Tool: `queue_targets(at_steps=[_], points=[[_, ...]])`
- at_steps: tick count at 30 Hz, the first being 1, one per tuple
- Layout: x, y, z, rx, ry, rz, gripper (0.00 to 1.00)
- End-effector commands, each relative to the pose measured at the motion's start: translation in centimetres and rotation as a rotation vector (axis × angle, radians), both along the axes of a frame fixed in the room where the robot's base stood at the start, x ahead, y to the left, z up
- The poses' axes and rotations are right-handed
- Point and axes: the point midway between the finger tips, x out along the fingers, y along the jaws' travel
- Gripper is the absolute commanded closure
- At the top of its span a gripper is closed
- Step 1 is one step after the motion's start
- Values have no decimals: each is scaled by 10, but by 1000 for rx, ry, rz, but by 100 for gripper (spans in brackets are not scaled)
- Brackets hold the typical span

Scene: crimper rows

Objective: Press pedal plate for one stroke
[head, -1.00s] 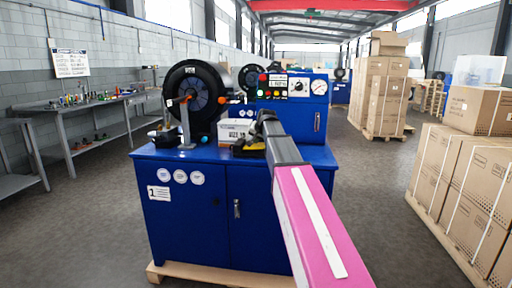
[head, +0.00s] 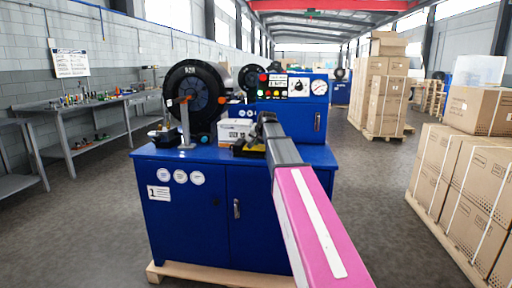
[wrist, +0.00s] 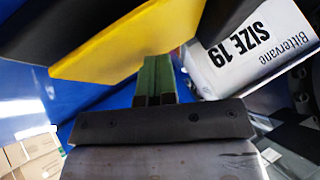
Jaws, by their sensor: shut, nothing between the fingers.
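The pedal plate seems to be the yellow plate with a dark top part (wrist: 120,42) in the wrist view. In the head view it is a small yellow and black piece (head: 250,149) on the blue cabinet top, partly covered by my arm. My gripper (wrist: 157,75) shows two green fingers held together, with nothing between them. Their tips meet the yellow plate's edge in the picture; I cannot tell whether they touch it. In the head view my dark wrist reaches over the cabinet top beside the plate, and the fingers are hard to make out.
A white box marked SIZE 19 (wrist: 252,45) stands close by the plate, also in the head view (head: 234,131). A black round crimper head (head: 195,95) stands at left, and a blue panel with buttons and gauge (head: 292,90) behind. Cartons (head: 465,165) stand at right.

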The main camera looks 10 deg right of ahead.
Motion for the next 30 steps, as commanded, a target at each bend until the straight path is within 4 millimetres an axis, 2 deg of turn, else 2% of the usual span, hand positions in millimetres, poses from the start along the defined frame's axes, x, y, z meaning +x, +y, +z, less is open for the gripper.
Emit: queue_targets(at_steps=[22,30], points=[[-1,0,-6,0,3,1,100],[0,0,2,0,2,0,100]])
